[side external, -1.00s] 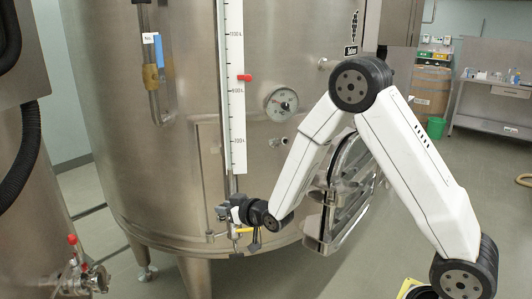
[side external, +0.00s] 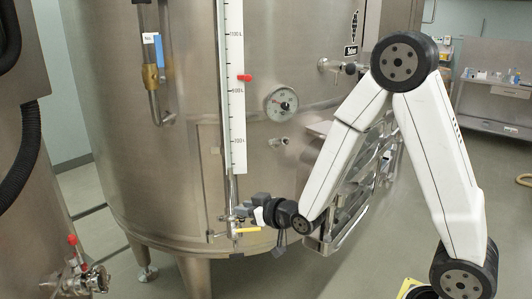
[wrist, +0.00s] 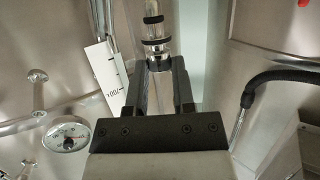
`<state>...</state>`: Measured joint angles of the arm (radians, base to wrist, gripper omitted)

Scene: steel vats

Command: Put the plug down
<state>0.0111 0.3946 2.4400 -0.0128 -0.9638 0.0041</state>
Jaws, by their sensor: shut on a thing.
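In the wrist view my gripper (wrist: 159,65) is shut on a narrow metallic, ringed piece, which looks like the plug (wrist: 155,48). It has dark bands and points away from the fingers; the fingers hide its near end. In the side view the plug is too small to make out, and I cannot tell whether it touches the valve fitting.
The large steel vat (side external: 150,190) fills the middle, with a scale (side external: 232,110), a dial (side external: 281,104) and a hatch (side external: 355,190) close to my arm. A second vat (side external: 28,220) with a red-handled valve (side external: 78,262) stands left. Open floor lies right.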

